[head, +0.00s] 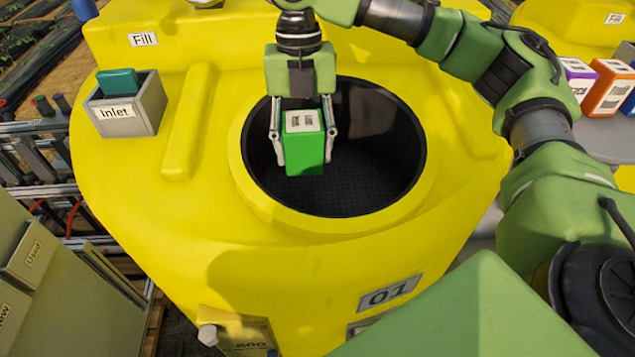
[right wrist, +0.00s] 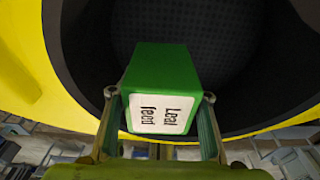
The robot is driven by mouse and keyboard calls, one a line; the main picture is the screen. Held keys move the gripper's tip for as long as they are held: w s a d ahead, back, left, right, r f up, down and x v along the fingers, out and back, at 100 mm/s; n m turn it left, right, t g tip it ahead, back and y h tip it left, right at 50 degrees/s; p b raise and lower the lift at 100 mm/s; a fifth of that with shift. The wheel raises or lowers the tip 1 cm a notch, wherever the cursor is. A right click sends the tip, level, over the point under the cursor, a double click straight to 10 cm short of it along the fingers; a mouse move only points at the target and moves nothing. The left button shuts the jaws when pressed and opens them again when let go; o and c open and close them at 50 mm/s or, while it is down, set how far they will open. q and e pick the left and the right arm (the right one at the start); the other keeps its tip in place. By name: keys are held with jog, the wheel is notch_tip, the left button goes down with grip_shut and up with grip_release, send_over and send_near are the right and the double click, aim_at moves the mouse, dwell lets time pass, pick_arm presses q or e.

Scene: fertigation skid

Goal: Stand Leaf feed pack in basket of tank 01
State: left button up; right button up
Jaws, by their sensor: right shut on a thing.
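The Leaf feed pack (head: 304,153) is a green box with a white label. My right gripper (head: 304,145) is shut on it, one finger at each side, and holds it over the round opening of yellow tank 01 (head: 215,240). In the right wrist view the pack (right wrist: 160,75) sits between the gripper's fingers (right wrist: 160,115), its label reading "Leaf feed". The dark mesh basket (head: 370,178) lies inside the opening, behind and below the pack. I cannot tell how far the pack is above the basket floor. My left gripper is not in view.
A grey Inlet box (head: 128,110) with a teal item stands on the tank's left. More coloured packs (head: 608,86) stand on a grey surface at the right. The basket's visible floor is clear.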

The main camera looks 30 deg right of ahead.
aim_at(303, 118)
notch_tip(303, 118, down, 8)
jog(key=shift+s+r+p, duration=0.1)
jog(key=shift+r+p, duration=0.05)
jog(key=shift+p, duration=0.65)
jog(key=o, duration=1.5)
jog(key=shift+r, duration=0.35)
jog(key=r+b, duration=0.1)
jog(key=r, duration=0.2)
jog(key=r+b, duration=0.1)
jog(key=r, duration=0.3)
jog(key=w+r+b, duration=0.1)
jog(key=r, duration=0.3)
jog(key=shift+w+d+r, duration=0.1)
jog(key=shift+d+r, duration=0.05)
jog(key=shift+d, duration=0.2)
